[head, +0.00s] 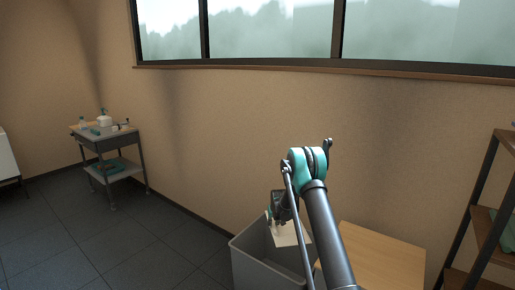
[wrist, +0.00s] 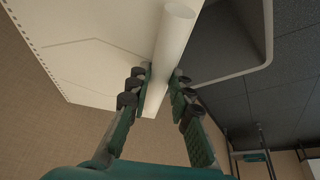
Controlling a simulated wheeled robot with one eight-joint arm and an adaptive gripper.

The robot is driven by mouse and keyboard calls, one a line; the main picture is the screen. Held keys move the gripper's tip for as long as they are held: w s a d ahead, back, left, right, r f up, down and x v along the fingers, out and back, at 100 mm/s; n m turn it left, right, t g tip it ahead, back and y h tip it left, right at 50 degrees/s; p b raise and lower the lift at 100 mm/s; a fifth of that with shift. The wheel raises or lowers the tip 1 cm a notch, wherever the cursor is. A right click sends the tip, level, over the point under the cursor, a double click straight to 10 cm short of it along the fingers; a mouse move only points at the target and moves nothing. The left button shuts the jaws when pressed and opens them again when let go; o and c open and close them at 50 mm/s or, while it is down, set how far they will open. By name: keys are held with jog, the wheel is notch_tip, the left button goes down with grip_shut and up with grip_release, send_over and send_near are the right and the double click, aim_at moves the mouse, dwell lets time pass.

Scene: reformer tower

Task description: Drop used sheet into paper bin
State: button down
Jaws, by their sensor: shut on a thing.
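The used sheet (head: 291,234) is a pale cream sheet hanging below my gripper (head: 279,212) in the head view. In the wrist view my gripper (wrist: 162,82) is shut on the sheet (wrist: 85,45), with a finger on each side of a rolled or folded part of it. A row of small holes runs along one edge of the sheet. The grey paper bin (head: 262,271) is open-topped, and the sheet hangs over its opening in the head view. Part of the bin's rim (wrist: 240,72) shows in the wrist view. The bin's inside is mostly hidden.
A wooden-topped table (head: 385,262) stands just right of the bin. A shelf rack (head: 482,225) is at the far right. A small trolley (head: 105,145) with bottles stands at the back left. The floor (head: 150,235) left of the bin is clear.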

jog(key=shift+f, duration=2.95)
jog(key=c, duration=1.3)
grip_release()
jog(key=shift+r, duration=0.15)
jog(key=v, duration=1.1)
jog(key=shift+s+r, duration=0.25)
jog(key=shift+r, duration=0.1)
